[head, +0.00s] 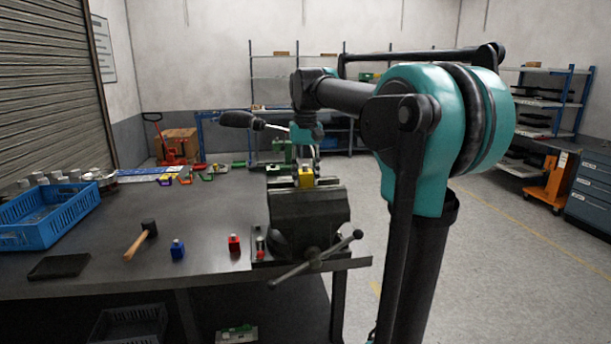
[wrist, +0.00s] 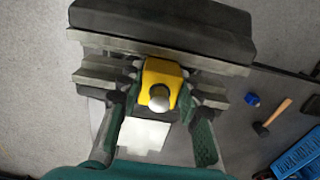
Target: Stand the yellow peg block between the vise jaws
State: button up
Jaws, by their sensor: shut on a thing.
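The yellow peg block (wrist: 162,72) has a round silver peg on top, facing the wrist camera. My gripper (wrist: 161,84) is shut on it, one finger on each side. In the head view, the yellow peg block (head: 306,180) appears upright at the top of the dark vise (head: 308,214), under my arm. In the wrist view, the vise's metal jaw bars (wrist: 95,73) run across beside and behind the block, which overlaps the gap between them. I cannot tell how deep it sits or whether it touches the jaws.
The vise handle (head: 318,258) sticks out at the front. On the bench (head: 110,275) are a blue block (head: 178,250), a red block (head: 234,244), a hammer (head: 140,240) and a blue crate (head: 45,222). The bench middle is mostly clear.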

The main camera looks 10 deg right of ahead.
jog(key=shift+f, duration=0.75)
dwell(1.4)
jog(key=o, duration=1.1)
jog(key=shift+o, duration=0.2)
jog(key=shift+r, duration=4)
